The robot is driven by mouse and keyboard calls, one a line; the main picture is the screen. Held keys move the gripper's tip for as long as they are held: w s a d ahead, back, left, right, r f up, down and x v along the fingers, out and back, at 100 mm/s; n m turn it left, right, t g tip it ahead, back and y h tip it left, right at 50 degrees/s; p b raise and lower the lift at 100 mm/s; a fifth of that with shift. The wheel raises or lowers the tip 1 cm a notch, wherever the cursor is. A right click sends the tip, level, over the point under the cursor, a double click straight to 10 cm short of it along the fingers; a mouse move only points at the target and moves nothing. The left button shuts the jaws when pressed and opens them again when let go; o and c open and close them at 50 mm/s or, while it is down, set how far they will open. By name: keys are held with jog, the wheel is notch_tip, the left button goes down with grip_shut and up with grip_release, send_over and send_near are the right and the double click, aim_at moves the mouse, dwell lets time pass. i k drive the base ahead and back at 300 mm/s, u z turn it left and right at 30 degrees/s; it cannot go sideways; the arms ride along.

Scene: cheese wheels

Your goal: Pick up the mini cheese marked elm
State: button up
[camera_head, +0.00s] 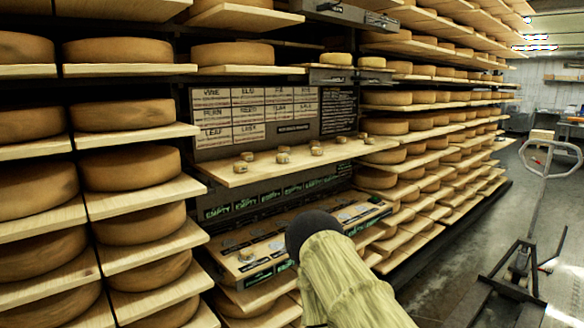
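Several mini cheeses stand on a wooden shelf (222,177) in the middle of the view. They include one at the left front (240,167), one in the middle (283,158) and one at the right (369,140). Their marks are too small to read, so I cannot tell which is elm. Another small round piece (246,255) sits on the lower board. My arm, in a pale yellow sleeve with a dark rounded end, rises from the bottom over the lower board. My gripper's fingers do not show.
A label board (240,115) stands behind the mini cheeses. Below the shelf is a lower board (225,250) with green "EMPTY" labels. Large cheese wheels fill racks at left (130,167) and right. A pallet jack (520,262) stands on the floor at right.

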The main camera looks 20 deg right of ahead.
aim_at(281, 158)
jog(key=z, duration=0.9)
jog(key=i, duration=1.45)
jog(key=u, duration=0.8)
